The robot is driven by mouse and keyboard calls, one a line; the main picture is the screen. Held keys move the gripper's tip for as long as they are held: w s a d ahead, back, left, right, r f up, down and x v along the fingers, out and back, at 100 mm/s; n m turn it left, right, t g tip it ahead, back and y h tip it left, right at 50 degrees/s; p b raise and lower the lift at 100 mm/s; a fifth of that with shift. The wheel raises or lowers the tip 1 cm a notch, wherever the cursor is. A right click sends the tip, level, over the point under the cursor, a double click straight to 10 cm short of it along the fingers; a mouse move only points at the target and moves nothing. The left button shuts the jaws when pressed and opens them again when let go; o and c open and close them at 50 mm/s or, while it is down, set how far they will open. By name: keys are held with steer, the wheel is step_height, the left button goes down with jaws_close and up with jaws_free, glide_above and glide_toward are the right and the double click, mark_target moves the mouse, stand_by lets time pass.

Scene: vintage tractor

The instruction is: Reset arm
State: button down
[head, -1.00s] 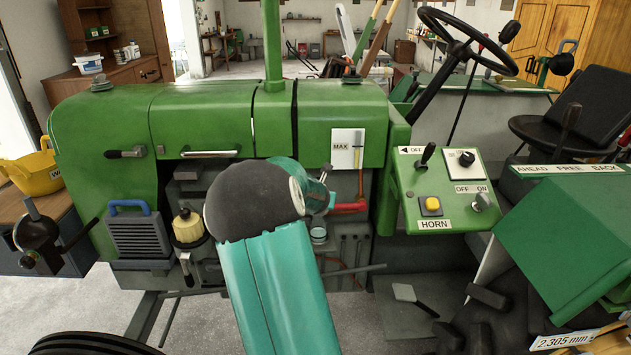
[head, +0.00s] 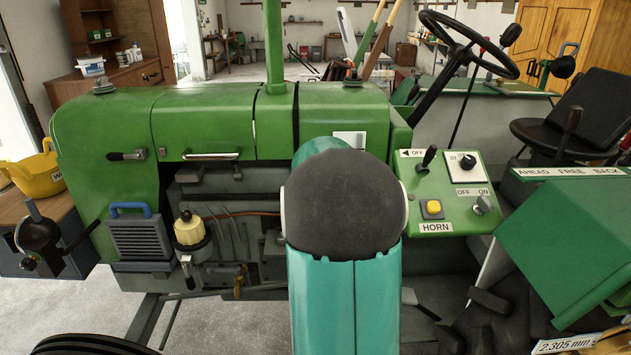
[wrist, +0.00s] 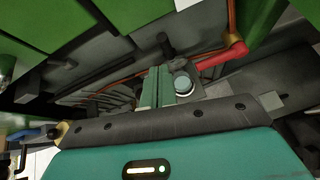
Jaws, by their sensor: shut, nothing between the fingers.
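My gripper (wrist: 155,88) shows in the wrist view as two grey-green fingers pressed together, with nothing between them. It points toward the tractor's engine side. In the head view my teal arm with its dark round joint stands upright in front of the tractor (head: 100,125), and the gripper is hidden behind it. A round-topped metal cap (wrist: 182,85) and a red handle (wrist: 222,58) appear just beyond the fingers in the wrist view. I cannot tell whether the fingers touch anything.
The control panel with the yellow horn button (head: 433,207) is right beside my arm. The steering wheel (head: 468,45) and black seat (head: 575,120) are at the right. A yellow-capped container (head: 188,230) and blue-handled box (head: 138,235) sit on the engine side at left.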

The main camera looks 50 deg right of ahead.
steer(key=shift+s+a+r, duration=0.1)
steer(key=shift+a+r, duration=0.15)
steer(key=shift+r, duration=0.4)
steer(key=s+a+r+m+y, duration=0.15)
steer(key=a+m, duration=0.25)
steer(key=a, duration=0.4)
steer(key=a+r+m, duration=0.2)
steer(key=a+m, duration=0.2)
steer(key=a, duration=0.4)
steer(key=s+a+r+m+y, duration=0.15)
steer(key=a+m, duration=0.25)
steer(key=a, duration=0.4)
steer(key=s+a+f+m+y, duration=0.1)
steer(key=s+a+m, duration=0.3)
steer(key=a, duration=0.4)
steer(key=s+a+f+m+g+y, duration=0.1)
steer(key=s+a+m+y, duration=0.2)
steer(key=s+a, duration=0.3)
steer(key=s+a+f+m+y, duration=0.2)
steer(key=s+a+m, duration=0.2)
steer(key=a, duration=0.6)
steer(key=shift+s+a+m, duration=0.3)
steer(key=shift+s+m, duration=0.1)
steer(key=shift+s, duration=0.3)
